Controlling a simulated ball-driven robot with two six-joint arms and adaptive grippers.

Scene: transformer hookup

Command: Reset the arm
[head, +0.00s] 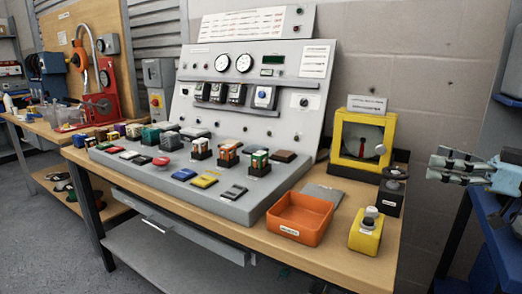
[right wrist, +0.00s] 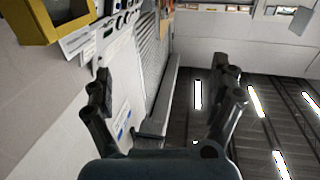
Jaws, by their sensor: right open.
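My right gripper (head: 452,166) shows at the right side of the head view, in the air to the right of the bench. It points left toward the yellow-framed gauge and stands apart from it. In the right wrist view the two dark fingers of my right gripper (right wrist: 165,95) are spread wide, with nothing between them. My left gripper is not seen in either view.
A grey sloped panel (head: 318,90) with dials stands on the wooden bench (head: 330,264). An orange tray (head: 300,216), a yellow button box (head: 366,234), a black knob unit (head: 390,196) and a yellow-framed gauge (head: 361,138) stand at its right end. Blue shelving (head: 486,232) is at far right.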

